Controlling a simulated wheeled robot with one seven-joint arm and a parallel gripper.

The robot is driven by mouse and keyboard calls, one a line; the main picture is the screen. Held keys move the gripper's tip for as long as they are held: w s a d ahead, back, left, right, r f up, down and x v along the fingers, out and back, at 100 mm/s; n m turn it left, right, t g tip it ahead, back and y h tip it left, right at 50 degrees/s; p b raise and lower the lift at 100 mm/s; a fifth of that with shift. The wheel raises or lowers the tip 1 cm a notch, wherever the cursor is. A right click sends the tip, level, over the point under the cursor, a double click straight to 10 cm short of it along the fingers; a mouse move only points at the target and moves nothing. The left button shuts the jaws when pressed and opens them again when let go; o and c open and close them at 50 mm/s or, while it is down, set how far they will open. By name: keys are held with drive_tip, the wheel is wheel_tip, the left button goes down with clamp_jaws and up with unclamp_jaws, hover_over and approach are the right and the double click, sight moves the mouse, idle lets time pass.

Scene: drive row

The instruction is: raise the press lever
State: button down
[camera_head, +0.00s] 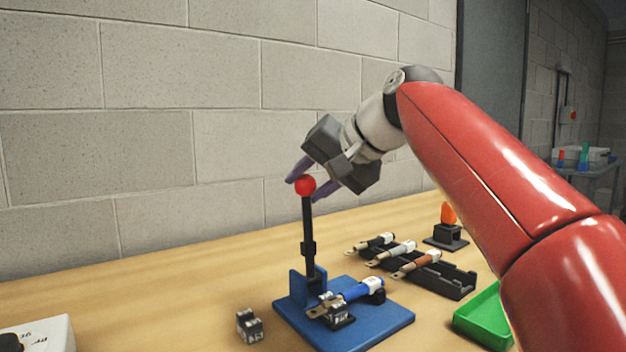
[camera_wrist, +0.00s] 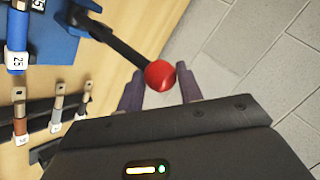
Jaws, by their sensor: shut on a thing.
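The press lever (camera_head: 308,235) is a black bar with a red ball knob (camera_head: 305,185) on top. It stands nearly upright on a blue press base (camera_head: 385,325). My gripper (camera_head: 307,182) reaches in from the upper right, with its purple fingers on either side of the knob, shut on it. In the wrist view the red knob (camera_wrist: 160,75) sits between the fingertips and the lever (camera_wrist: 110,38) runs to the upper left. A blue-handled part (camera_head: 357,291) with a metal lug lies on the press base below the lever.
A black rack (camera_head: 455,283) with several lugged parts lies right of the press. Behind it is an orange-topped black stand (camera_head: 447,236). A green tray (camera_head: 480,318) is at the right, a small metal block (camera_head: 249,326) left of the press. A block wall (camera_head: 150,150) stands close behind.

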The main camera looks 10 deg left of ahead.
drive_tip(key=shift+a+f, duration=0.5)
drive_tip(key=shift+f, duration=0.1)
drive_tip(key=c, duration=1.4)
unclamp_jaws()
drive_tip(key=shift+g, duration=0.3)
drive_tip(key=o, duration=0.4)
drive_tip(key=shift+a, duration=0.25)
drive_tip(key=shift+c, duration=0.2)
drive_tip(key=shift+d+r, duration=0.15)
drive_tip(key=shift+r, duration=0.05)
drive_tip(key=v, duration=0.7)
drive_tip(key=shift+s+d, duration=0.1)
drive_tip(key=shift+d, duration=0.05)
